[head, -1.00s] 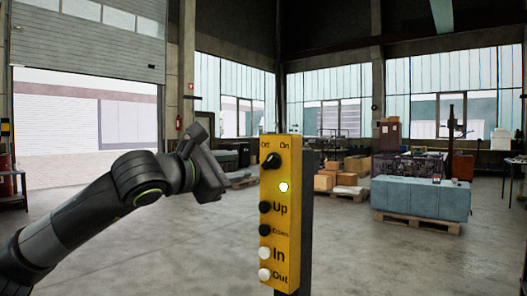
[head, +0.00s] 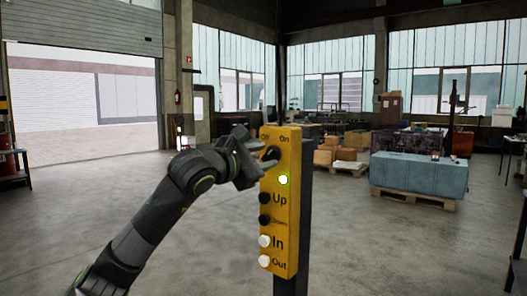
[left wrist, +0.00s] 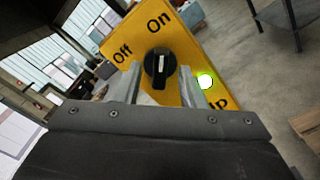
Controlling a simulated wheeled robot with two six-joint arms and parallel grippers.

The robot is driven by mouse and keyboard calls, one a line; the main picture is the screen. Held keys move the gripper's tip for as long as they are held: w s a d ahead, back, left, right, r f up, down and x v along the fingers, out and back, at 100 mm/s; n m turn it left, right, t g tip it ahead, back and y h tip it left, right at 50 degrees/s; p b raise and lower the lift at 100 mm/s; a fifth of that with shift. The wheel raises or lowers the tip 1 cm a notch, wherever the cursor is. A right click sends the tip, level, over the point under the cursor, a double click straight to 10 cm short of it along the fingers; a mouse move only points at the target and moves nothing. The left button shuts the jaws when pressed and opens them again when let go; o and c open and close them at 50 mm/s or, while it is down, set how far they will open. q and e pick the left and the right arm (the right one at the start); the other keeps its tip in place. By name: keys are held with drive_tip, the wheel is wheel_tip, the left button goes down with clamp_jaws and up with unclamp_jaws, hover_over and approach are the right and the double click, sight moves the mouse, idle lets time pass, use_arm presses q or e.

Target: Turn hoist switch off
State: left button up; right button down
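The hoist control box (head: 283,215) is a yellow panel on a dark post, in the middle of the head view. Its black rotary switch (left wrist: 160,66) sits near the top, below the labels Off and On. In the left wrist view the knob's white mark points up the picture, toward On. A round light (head: 283,180) beside the switch glows green. My left gripper (head: 261,162) is at the switch. In the left wrist view its fingers (left wrist: 161,76) are apart, one on each side of the knob; I cannot tell if they touch it. My right gripper is not in view.
Below the light are black Up and Down buttons and white In and Out buttons (head: 264,241). A blue-grey block on a pallet (head: 418,174) and cardboard boxes (head: 325,157) stand behind to the right. The floor around the post is clear.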

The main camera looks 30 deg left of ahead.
use_arm(q)
drive_tip(key=shift+w, duration=0.3)
clamp_jaws()
